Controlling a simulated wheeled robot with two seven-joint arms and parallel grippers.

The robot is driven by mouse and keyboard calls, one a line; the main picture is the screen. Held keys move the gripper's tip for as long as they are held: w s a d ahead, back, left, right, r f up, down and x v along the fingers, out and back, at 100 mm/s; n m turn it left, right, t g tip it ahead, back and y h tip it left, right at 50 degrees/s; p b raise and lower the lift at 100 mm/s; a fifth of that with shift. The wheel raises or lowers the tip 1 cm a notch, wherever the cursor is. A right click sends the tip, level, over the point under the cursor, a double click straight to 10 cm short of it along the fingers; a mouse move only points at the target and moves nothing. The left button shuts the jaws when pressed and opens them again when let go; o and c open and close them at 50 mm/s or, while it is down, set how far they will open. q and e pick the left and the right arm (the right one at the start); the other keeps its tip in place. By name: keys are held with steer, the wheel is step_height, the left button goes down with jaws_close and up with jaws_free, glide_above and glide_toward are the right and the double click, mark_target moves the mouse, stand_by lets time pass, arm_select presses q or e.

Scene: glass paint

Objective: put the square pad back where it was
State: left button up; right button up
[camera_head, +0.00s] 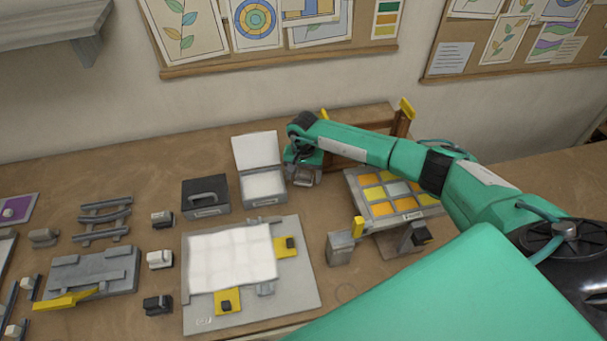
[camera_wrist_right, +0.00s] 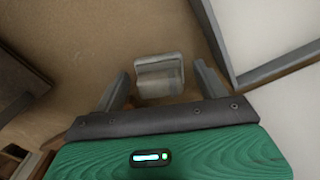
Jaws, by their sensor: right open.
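A small grey block (camera_wrist_right: 159,76), squarish with a paler top band, shows between the fingers in the right wrist view; it may be the square pad, but I cannot tell for sure. My right gripper (camera_wrist_right: 161,84) is open, with one finger on each side of the block and gaps between. In the head view my right gripper (camera_head: 303,176) is low over the table, right of the white open box (camera_head: 263,186). Whether the block rests on the table or touches the gripper is unclear. My left gripper is not in view.
A black box with a handle (camera_head: 205,195) stands left of the white box. A grey board (camera_head: 300,305) carries a white sheet (camera_head: 232,258) and yellow pieces. A tray of coloured squares (camera_head: 362,214) lies under my right arm. A wooden frame (camera_head: 400,122) stands behind.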

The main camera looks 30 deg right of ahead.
mark_target(303, 173)
steer(key=shift+r, duration=0.2)
step_height(303, 173, up, 12)
steer(key=b, duration=0.5)
steer(key=shift+f, duration=0.15)
